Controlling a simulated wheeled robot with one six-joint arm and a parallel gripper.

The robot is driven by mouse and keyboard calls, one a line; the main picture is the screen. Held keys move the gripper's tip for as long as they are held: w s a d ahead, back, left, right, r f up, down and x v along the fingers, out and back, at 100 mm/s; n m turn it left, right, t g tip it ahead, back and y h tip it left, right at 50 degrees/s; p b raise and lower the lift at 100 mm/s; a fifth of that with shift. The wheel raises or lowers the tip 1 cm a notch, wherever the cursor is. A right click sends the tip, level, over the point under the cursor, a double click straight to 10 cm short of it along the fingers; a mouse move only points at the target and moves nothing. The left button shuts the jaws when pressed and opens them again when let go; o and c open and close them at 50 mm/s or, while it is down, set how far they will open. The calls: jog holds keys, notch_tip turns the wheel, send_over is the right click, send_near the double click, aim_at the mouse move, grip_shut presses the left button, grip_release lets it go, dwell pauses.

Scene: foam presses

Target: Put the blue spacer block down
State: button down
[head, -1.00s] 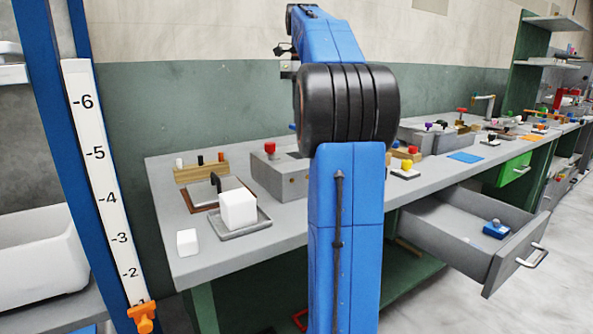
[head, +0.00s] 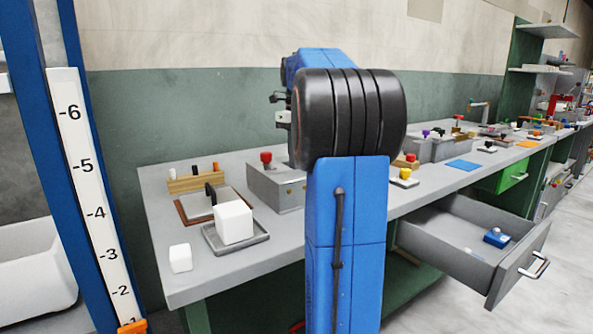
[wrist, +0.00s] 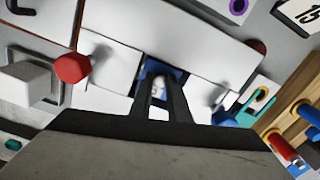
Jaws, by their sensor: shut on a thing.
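My gripper (wrist: 161,84) shows in the wrist view with its two dark fingers close together, shut on the blue spacer block (wrist: 160,67). Only a little blue shows at and between the fingertips; most of the block is hidden. The fingers point down over the grey press (wrist: 150,30) with the red knob (wrist: 72,67). I cannot tell whether the block touches a surface. In the head view my arm hides the gripper and the block.
The press (head: 262,185) is partly behind my arm. An open drawer (head: 425,222) juts out at right, holding a small blue thing (head: 496,237).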

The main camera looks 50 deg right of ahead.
jog(key=shift+f, duration=1.95)
jog(key=shift+f, duration=0.1)
jog(key=c, duration=1.9)
grip_release()
jog(key=shift+c, duration=0.2)
notch_tip(320, 180, up, 12)
jog(key=shift+r, duration=0.1)
